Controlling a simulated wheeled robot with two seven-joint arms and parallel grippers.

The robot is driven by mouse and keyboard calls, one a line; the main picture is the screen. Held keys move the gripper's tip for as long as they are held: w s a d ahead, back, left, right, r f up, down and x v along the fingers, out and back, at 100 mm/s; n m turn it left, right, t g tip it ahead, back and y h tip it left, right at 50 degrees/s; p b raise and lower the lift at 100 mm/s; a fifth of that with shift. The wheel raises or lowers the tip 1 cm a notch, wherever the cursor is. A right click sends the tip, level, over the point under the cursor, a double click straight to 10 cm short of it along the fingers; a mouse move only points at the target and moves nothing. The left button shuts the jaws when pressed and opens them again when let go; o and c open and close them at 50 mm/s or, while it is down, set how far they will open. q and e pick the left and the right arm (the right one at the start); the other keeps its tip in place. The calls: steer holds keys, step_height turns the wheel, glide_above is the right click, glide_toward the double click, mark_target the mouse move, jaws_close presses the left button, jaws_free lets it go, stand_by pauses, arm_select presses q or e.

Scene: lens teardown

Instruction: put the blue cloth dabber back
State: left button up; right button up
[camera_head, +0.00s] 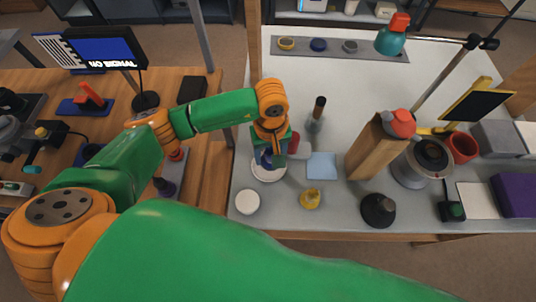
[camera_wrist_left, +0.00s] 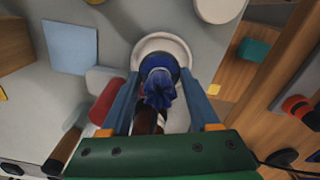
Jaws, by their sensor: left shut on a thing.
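The blue cloth dabber (camera_wrist_left: 158,92) has a bunched blue cloth head and a dark brown handle. It is between the blue fingers of my left gripper (camera_wrist_left: 160,100), which is shut on it. In the left wrist view a round white dish (camera_wrist_left: 150,42) lies behind the dabber. In the head view my left gripper (camera_head: 267,157) points down over this dish (camera_head: 268,175), and the fingers largely hide the dabber. I cannot tell whether the dabber touches the dish. My right gripper is not in view.
A light blue square (camera_head: 322,166), a red cylinder (camera_head: 293,143) and a dark-handled tool (camera_head: 318,108) are close on the right. A tall wooden block (camera_head: 366,152) stands farther right.

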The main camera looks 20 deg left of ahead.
mark_target(269, 159)
arm_select(q)
steer(key=f, duration=0.1)
steer(key=f+p, duration=0.1)
steer(key=f, duration=0.1)
steer(key=shift+w+a+f, duration=0.25)
steer(key=shift+a+f, duration=0.05)
steer(key=shift+f, duration=0.45)
steer(key=o, duration=1.2)
steer(key=shift+c, duration=0.2)
steer(key=shift+r, duration=0.45)
step_height(269, 159, up, 10)
steer(key=shift+w+r+b, duration=0.1)
steer(key=shift+r+b, duration=0.05)
steer(key=shift+b, duration=0.85)
steer(key=shift+r, duration=0.6)
